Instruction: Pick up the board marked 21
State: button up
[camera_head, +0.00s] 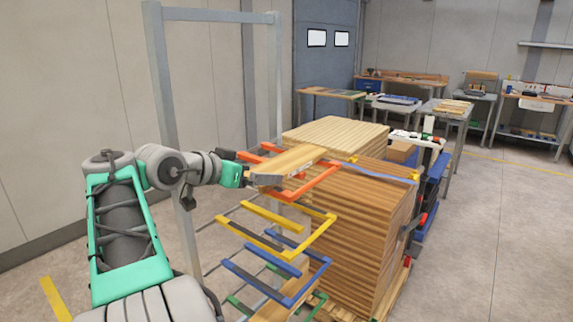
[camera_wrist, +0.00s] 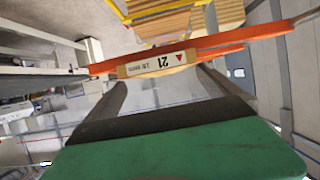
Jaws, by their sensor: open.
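The board marked 21 (camera_head: 290,161) is a light wooden plank lying on the orange arms of the rack (camera_head: 322,182). In the wrist view its near end (camera_wrist: 158,64) faces me, with the 21 and a red triangle appearing upside down. My gripper (camera_head: 249,178) is at the near end of the board. In the wrist view the two dark fingers of my gripper (camera_wrist: 163,79) are apart, one towards each side of the board's end. I cannot tell whether they touch it. The far part of the board is partly hidden in the wrist view.
Yellow arms (camera_head: 285,217) and blue arms (camera_head: 262,283) of the rack lie below the board. A tall wooden stack (camera_head: 360,235) stands close behind on the right. A grey upright frame (camera_head: 165,90) stands at the left. The floor at right (camera_head: 490,240) is clear.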

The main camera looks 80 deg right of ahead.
aim_at(268, 171)
jog(key=x, duration=0.3)
jog(key=shift+s+d+f, duration=0.1)
jog(key=shift+d+f, duration=0.05)
jog(key=shift+d, duration=0.2)
jog(key=c, duration=1.5)
jog(key=shift+c, duration=0.4)
